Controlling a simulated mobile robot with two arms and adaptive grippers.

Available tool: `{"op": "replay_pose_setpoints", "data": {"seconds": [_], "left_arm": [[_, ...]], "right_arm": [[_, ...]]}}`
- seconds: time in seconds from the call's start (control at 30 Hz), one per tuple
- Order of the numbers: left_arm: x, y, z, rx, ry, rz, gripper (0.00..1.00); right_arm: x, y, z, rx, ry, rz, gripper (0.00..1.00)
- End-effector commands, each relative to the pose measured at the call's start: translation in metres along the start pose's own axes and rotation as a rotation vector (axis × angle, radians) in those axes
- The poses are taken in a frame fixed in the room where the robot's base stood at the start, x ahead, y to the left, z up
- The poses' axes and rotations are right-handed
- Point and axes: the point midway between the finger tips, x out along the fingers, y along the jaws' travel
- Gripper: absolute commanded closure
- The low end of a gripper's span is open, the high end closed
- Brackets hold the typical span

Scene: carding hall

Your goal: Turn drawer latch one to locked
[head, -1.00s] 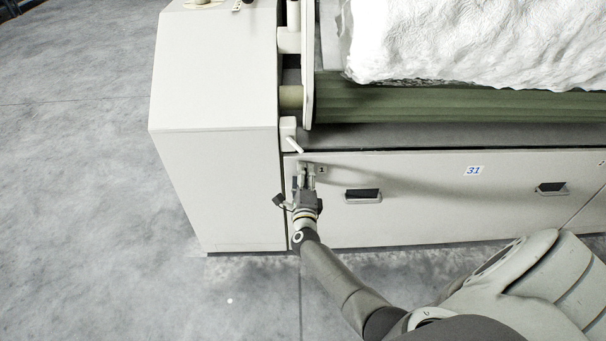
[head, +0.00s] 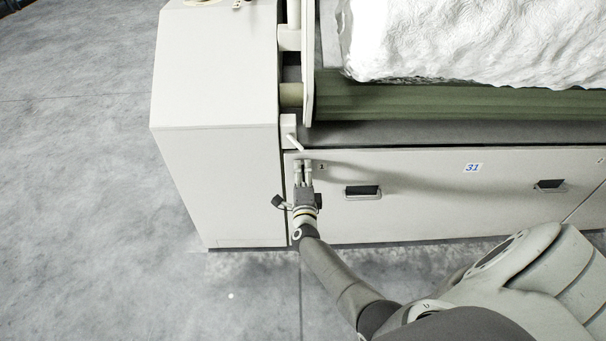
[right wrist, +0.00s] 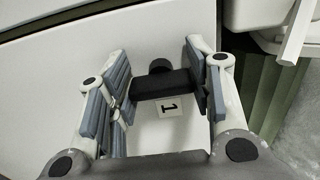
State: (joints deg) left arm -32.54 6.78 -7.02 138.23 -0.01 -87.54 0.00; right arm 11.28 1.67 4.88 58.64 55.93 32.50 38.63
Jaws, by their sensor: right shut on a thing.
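Drawer latch one shows in the right wrist view as a black bar (right wrist: 163,86) with a round black knob behind it, on the pale drawer front, beside a label "1" (right wrist: 170,108). My right gripper (right wrist: 166,92) is shut on the latch, one padded finger at each end of the bar. In the head view my right gripper (head: 303,166) reaches the upper left corner of the drawer front (head: 420,212), just left of the small label "1" (head: 321,167). There the gripper hides the latch. My left gripper is not in view.
The drawer front has recessed handles (head: 363,192) and a "31" label (head: 474,168). A pale lever (head: 294,142) sticks out just above my gripper. A pale cabinet (head: 225,170) stands at left. A green roller (head: 450,105) and white fibre (head: 470,40) lie above. Grey floor is clear at left.

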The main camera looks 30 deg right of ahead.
Motion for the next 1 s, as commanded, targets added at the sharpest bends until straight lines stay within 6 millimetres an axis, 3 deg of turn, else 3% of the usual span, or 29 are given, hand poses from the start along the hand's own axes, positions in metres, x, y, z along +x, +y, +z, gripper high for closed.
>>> {"op": "replay_pose_setpoints", "data": {"seconds": [0.03,0.07,0.2,0.67,1.0], "left_arm": [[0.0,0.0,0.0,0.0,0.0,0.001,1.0],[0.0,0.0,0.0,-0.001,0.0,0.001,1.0],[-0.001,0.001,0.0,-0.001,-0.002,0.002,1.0],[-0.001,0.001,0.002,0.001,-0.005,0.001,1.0],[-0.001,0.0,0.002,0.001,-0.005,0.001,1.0]], "right_arm": [[-0.001,0.001,0.001,-0.004,-0.003,0.002,0.76],[-0.001,0.001,0.001,-0.003,-0.003,0.002,0.49],[-0.001,0.001,0.001,-0.002,-0.002,0.001,0.31],[-0.008,0.002,0.001,0.001,-0.002,0.003,0.3],[-0.068,0.002,0.0,0.0,-0.001,0.004,0.3]]}}
